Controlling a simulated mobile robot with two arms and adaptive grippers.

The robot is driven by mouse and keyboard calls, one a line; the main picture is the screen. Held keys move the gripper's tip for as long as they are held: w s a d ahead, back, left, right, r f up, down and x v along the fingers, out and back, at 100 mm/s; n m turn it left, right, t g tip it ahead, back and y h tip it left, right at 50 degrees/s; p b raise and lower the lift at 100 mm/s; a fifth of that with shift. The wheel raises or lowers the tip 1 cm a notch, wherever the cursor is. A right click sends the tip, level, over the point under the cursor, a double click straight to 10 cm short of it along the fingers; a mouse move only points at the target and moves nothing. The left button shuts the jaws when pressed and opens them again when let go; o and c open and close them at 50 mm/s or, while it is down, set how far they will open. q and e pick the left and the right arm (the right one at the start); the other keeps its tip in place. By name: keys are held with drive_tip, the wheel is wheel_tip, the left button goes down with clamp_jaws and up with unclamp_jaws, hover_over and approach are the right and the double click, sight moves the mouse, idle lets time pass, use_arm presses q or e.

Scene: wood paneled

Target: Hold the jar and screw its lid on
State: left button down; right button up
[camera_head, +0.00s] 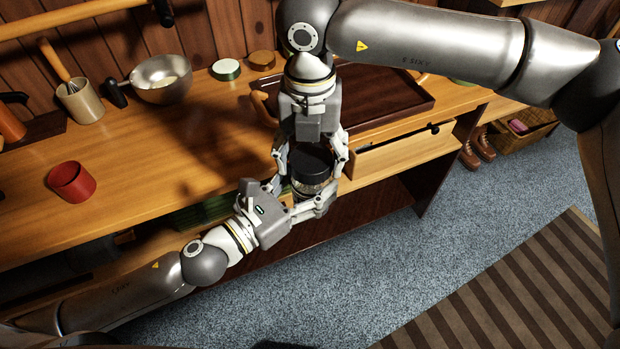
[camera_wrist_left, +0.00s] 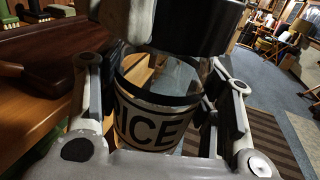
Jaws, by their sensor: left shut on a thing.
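The wooden counter (camera_head: 140,230) holds a red cup (camera_head: 72,181), a metal bowl (camera_head: 162,80), a utensil pot (camera_head: 80,102) and a dark tray (camera_head: 395,97). An open drawer (camera_head: 400,160) juts out right of the jar. Carpeted floor in front is clear.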

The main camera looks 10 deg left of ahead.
drive_tip(key=shift+o, duration=1.3)
use_arm(q)
drive_tip(key=shift+w, duration=0.1)
use_arm(e)
wheel_tip(320, 180, up, 12)
drive_tip(key=shift+a+f, duration=0.1)
